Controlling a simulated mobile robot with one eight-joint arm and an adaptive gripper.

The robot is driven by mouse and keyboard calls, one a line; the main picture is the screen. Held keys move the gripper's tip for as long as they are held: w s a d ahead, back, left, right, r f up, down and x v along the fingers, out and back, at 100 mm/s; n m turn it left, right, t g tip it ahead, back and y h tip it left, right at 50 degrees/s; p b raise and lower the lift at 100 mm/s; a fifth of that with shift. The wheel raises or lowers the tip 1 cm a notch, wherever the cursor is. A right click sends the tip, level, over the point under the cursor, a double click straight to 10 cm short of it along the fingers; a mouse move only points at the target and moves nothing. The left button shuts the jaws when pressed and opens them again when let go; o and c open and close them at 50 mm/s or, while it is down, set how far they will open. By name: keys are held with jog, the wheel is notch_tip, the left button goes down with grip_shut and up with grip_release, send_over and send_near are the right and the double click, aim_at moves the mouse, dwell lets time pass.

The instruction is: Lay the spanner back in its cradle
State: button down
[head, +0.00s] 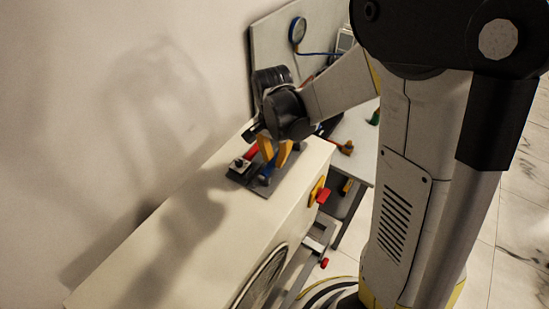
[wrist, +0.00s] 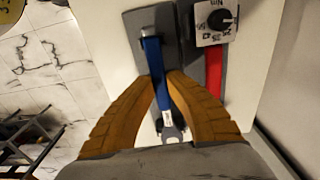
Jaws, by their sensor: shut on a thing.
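The spanner (wrist: 153,58) has a blue handle and a silver open jaw (wrist: 170,131) pointing towards my wrist. My gripper (wrist: 170,84), with ridged orange-yellow fingers, is shut on its handle. The grey plate (wrist: 135,28) with dark holders, which looks like the cradle, lies under the spanner's far end. I cannot tell whether the spanner touches it or hangs just above. In the head view my gripper (head: 274,151) points down over the plate (head: 263,190), and the spanner shows as a bit of blue (head: 265,179) below the fingers.
A red bar (wrist: 213,72) with a dial block (wrist: 216,22) marked Nm lies close to the right of the spanner. The pale cabinet top (head: 190,235) is clear towards the front. A wall stands at the left.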

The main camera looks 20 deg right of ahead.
jog(key=shift+f, duration=0.3)
jog(key=c, duration=1.4)
grip_release()
jog(key=r, duration=1.2)
jog(key=shift+s+a, duration=0.15)
jog(key=shift+a, duration=0.05)
